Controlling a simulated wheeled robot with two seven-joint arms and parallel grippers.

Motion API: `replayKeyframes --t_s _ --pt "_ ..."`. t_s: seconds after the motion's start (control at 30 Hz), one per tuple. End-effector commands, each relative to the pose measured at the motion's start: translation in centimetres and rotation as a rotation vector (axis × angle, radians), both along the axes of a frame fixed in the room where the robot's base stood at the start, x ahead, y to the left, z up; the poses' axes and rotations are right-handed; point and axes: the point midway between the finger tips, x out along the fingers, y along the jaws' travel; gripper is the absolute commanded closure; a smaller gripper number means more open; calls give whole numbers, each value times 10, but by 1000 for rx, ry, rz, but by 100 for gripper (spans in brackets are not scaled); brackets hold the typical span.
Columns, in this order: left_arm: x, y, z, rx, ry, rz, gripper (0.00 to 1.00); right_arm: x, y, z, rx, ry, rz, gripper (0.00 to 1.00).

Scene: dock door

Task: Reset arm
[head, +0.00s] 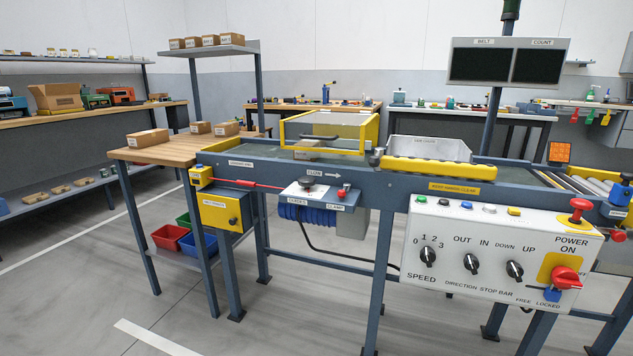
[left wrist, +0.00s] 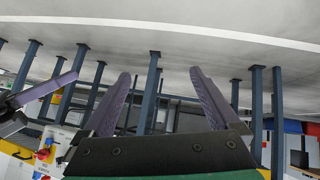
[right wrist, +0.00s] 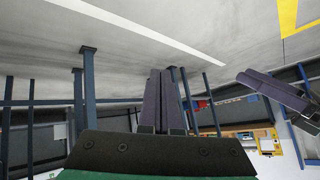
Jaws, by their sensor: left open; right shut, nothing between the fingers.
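My left gripper (left wrist: 158,73) shows in the left wrist view with its two purple-grey fingers spread apart and nothing between them. My right gripper (right wrist: 160,72) shows in the right wrist view with its fingers together and nothing held. Part of a gripper also shows at the left edge of the left wrist view, and another at the right of the right wrist view. Neither arm shows in the head view. Both wrist views look over grey floor and blue table legs, seen upside down, and neither gripper touches anything visible.
A blue conveyor (head: 385,176) runs across the head view with a yellow-framed guard (head: 372,130). A white control panel (head: 440,236) with knobs and a red power switch is at front right. A wooden table (head: 165,153) with cardboard boxes stands left. The floor at front left is clear.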

Motion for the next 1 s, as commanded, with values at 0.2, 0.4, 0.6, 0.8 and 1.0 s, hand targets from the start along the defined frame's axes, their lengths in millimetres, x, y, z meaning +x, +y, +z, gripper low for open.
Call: replayKeyframes --t_s 0.2,0.4,0.6,0.8,1.0 --pt "-25 36 2 123 126 22 5 -25 -37 2 -126 126 -21 100" --pt "-81 89 6 259 295 40 5 -81 -90 6 -264 294 -39 100" --pt "-171 142 34 375 494 47 5 -170 -143 34 -380 493 -45 100" --pt "-212 158 36 409 576 42 5 -212 -159 36 -414 574 -41 100" --pt "-214 158 30 410 577 42 5 -213 -160 30 -414 575 -40 100"
